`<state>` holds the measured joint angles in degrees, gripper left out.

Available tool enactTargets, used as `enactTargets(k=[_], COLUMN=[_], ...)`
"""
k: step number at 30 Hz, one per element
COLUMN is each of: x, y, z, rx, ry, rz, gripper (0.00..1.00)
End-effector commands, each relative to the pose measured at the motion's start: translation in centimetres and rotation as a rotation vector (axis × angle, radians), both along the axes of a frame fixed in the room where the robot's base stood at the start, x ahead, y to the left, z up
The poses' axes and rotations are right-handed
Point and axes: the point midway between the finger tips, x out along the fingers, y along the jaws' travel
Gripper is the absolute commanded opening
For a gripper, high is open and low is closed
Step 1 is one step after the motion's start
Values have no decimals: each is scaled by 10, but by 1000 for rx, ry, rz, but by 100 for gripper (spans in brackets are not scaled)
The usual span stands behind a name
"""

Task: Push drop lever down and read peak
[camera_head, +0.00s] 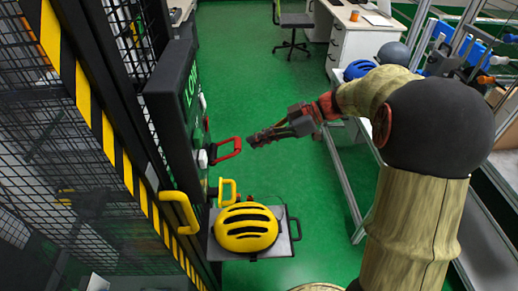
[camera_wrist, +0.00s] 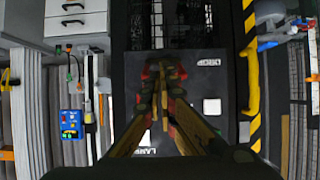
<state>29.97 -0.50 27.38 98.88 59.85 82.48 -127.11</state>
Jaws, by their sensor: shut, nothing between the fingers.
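My gripper (camera_head: 252,141) is shut and empty. Green lettering on the panel (camera_head: 191,86) is seen edge-on and no peak value is legible. In the wrist view my shut gripper (camera_wrist: 162,72) lies in front of the dark panel (camera_wrist: 222,85) with white lettering; the red handle cannot be made out there.
A yellow helmet (camera_head: 246,227) sits on a grey tray (camera_head: 266,250) below the panel. A yellow handle (camera_head: 228,190) and a yellow door handle (camera_head: 179,211) are nearby. A striped cage frame (camera_head: 108,138) stands left. Green floor (camera_head: 255,75) is open behind; a bench with helmets stands right.

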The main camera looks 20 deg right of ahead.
Motion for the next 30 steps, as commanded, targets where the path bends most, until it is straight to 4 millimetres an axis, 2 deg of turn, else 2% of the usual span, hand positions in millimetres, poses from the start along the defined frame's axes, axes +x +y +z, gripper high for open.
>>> enactTargets(k=[1, 3, 12, 18, 23, 26, 30], x=[-5, -9, -24, -28, -28, -27, -25], y=[-15, -29, -73, -83, -84, -84, -92], z=[6, 13, 34, 38, 38, 37, 24], rx=[0, 0, 0, 1, 4, 19, 35], ry=[5, 4, 3, 4, 12, 69, 271], rz=[-8, -9, -6, -5, -8, -44, -184], gripper=[0, 0, 0, 0, 0, 0, 0])
